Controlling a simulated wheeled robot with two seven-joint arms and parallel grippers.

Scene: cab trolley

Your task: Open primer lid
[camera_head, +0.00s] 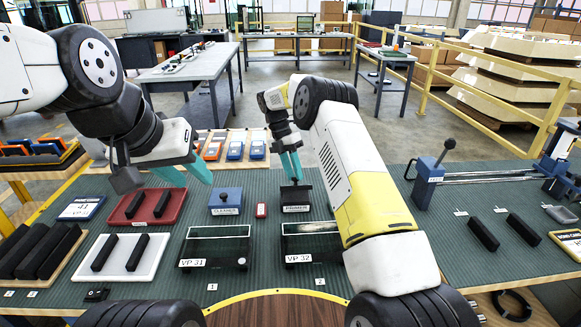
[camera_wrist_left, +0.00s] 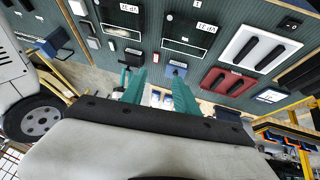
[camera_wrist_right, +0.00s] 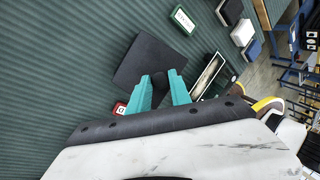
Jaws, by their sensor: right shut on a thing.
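The primer box (camera_head: 296,199) is a dark box with a white label, standing on the green mat behind the VP 32 tray. My right gripper (camera_head: 294,180) points down from above and is shut on the knob of its lid. In the right wrist view the dark square lid (camera_wrist_right: 148,62) lies just beyond the fingertips (camera_wrist_right: 163,82), with the knob between them. I cannot tell whether the lid sits on the box or is slightly raised. My left gripper (camera_head: 190,174) is open and empty above the mat, near the red tray; its parted fingers show in the left wrist view (camera_wrist_left: 154,76).
Left of the primer box stand a small red block (camera_head: 261,210) and the blue cleaner box (camera_head: 225,202). In front are the VP 31 tray (camera_head: 217,247) and the VP 32 tray (camera_head: 310,243). A red tray (camera_head: 174,206) and white tray (camera_head: 150,262) hold black bars.

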